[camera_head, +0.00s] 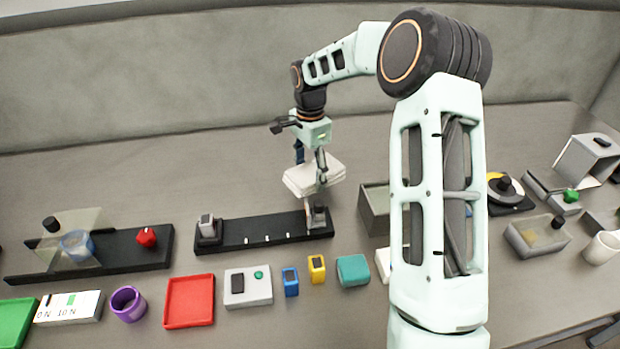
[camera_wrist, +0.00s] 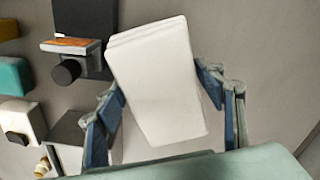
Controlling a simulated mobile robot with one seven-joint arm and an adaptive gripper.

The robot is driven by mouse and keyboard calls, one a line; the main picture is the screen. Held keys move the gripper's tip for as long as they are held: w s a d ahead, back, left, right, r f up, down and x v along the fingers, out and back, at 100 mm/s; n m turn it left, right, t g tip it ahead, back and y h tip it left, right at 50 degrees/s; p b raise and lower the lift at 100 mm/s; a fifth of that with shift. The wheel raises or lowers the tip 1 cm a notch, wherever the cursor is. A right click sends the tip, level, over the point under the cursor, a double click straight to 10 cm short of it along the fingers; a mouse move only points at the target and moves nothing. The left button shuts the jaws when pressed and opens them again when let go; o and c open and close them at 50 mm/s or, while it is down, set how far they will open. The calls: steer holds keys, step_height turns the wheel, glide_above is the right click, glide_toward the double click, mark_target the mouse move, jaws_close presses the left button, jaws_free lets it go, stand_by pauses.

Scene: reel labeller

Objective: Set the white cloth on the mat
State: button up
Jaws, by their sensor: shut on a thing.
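The white cloth (camera_head: 300,181) is a folded, layered block at the back middle of the counter, behind the long black rail. It fills the middle of the wrist view (camera_wrist: 158,85). My gripper (camera_head: 311,172) points down over it. In the wrist view its blue-padded fingers (camera_wrist: 165,100) are on either side of the cloth, shut on it. Whether the cloth touches the counter or hangs just above it I cannot tell. I cannot tell for sure which thing is the mat; a flat red square (camera_head: 190,300) and a flat green one (camera_head: 14,322) lie at the front left.
A black rail (camera_head: 260,235) with small fixtures lies just in front of the cloth. A grey open box (camera_head: 374,212) stands to its right, partly behind my arm. A purple cup (camera_head: 128,304) and small coloured blocks line the front. The counter behind the rail is clear.

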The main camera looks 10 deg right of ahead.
steer(key=s+r, duration=0.3)
steer(key=shift+a+r, duration=0.2)
steer(key=shift+r, duration=0.1)
steer(key=s+a+r+b, duration=0.1)
steer(key=s+r, duration=0.3)
steer(key=s, duration=0.5)
steer(key=shift+a, duration=0.25)
